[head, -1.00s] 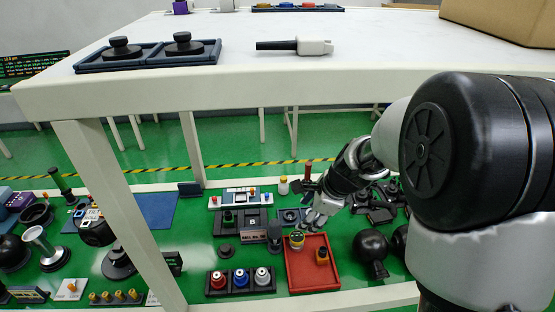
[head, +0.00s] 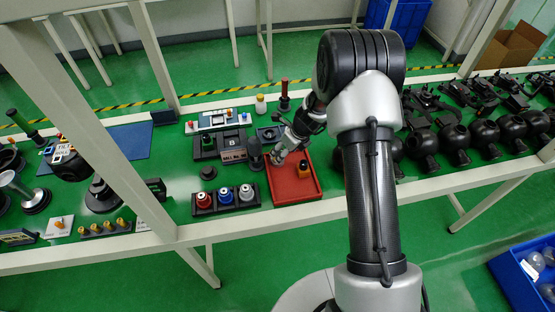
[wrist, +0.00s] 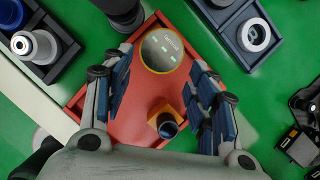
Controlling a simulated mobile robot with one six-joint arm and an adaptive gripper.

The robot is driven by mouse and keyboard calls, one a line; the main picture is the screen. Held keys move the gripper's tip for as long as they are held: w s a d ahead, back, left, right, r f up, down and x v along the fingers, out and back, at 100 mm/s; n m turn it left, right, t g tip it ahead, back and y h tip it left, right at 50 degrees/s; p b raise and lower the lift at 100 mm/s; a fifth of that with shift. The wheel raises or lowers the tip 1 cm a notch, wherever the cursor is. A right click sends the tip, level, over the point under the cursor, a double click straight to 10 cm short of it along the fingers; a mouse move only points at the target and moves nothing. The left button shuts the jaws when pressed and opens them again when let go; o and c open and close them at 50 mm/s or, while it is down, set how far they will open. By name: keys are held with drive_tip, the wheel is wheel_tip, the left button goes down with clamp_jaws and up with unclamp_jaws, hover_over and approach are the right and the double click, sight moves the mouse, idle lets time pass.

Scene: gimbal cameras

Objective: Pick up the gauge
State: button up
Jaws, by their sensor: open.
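The gauge (wrist: 163,50) is round with a dark face, small lit marks and a yellow rim. It is at the far end of the red tray (wrist: 127,131) in the wrist view. My gripper (wrist: 160,60) is open, with blue-padded fingers on the left and right of the gauge and gaps between them and its rim. In the head view my gripper (head: 277,160) is over the far left part of the red tray (head: 294,190) and hides the gauge.
An orange block with a dark round top (head: 303,168) stands in the same tray, close to the gripper. A black rack (head: 226,203) with red, blue and white-capped items is left of the tray. Black round-bodied items (head: 455,140) stand to the right.

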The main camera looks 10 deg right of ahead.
drive_tip(key=b+x, duration=0.2)
drive_tip(key=x, duration=0.5)
drive_tip(key=shift+w+a, duration=0.1)
drive_tip(key=shift+a, duration=0.05)
drive_tip(key=shift+r, duration=0.1)
drive_tip(key=shift+c, duration=0.3)
drive_tip(key=c, duration=0.8)
